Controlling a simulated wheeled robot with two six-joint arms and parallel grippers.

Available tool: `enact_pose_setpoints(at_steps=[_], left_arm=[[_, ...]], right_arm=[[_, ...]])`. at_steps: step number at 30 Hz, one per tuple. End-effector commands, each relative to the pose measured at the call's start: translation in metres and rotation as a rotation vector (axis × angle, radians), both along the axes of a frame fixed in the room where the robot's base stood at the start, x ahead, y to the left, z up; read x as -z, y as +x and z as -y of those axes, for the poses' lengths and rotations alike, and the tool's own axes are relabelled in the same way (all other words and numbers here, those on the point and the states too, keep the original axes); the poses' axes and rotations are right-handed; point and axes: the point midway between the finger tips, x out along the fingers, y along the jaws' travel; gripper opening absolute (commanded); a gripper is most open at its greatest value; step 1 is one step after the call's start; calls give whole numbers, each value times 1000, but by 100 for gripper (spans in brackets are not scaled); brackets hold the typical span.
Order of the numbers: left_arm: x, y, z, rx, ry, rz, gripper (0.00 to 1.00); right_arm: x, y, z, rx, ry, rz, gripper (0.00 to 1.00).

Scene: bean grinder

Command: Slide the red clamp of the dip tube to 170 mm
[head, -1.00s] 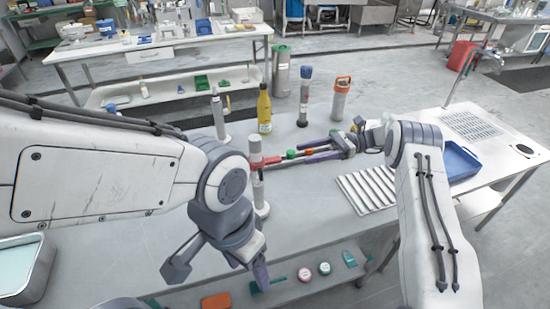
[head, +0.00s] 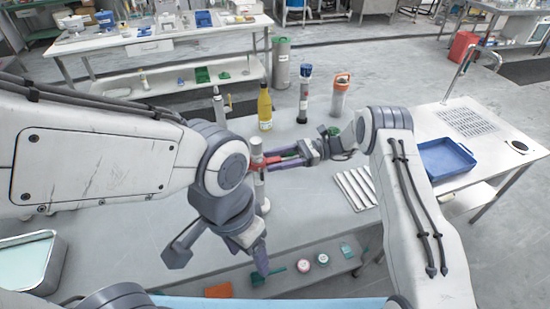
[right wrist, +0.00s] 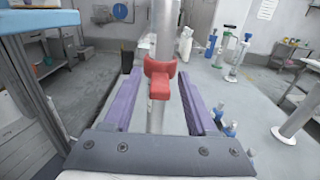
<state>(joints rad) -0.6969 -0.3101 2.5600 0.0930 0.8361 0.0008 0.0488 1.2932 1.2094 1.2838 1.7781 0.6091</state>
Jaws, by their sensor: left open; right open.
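The dip tube (head: 258,183) stands upright on the table in the middle of the head view, partly hidden by my left arm. Its red clamp (head: 268,164) sticks out to the right. In the right wrist view the red clamp (right wrist: 160,82) sits around the grey tube (right wrist: 156,119). My right gripper (head: 284,158) is at the clamp's height. Its purple fingers are open, one on either side of the clamp, with gaps visible in the wrist view. My left gripper (head: 219,256) is open and empty, low in front of the tube. Scale marks are not readable.
Behind stand a yellow bottle (head: 265,108), a blue-capped tube (head: 303,95) and an orange-topped cylinder (head: 339,96). A white ribbed rack (head: 355,188) and a blue tray (head: 446,158) lie to the right. A metal basin (head: 38,262) is at the lower left.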

Motion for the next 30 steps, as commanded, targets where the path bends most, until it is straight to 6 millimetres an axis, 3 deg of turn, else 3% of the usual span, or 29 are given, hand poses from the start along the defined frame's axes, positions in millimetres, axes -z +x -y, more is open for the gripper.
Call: enact_pose_setpoints(at_steps=[2,6,7,30], left_arm=[[0,0,0,0,0,0,68],[0,0,0,0,0,0,68],[0,0,0,0,0,0,68],[0,0,0,0,0,0,68]], right_arm=[[0,0,0,0,0,0,57],[0,0,0,0,0,0,8],[0,0,0,0,0,0,0],[0,0,1,1,0,1,0]])
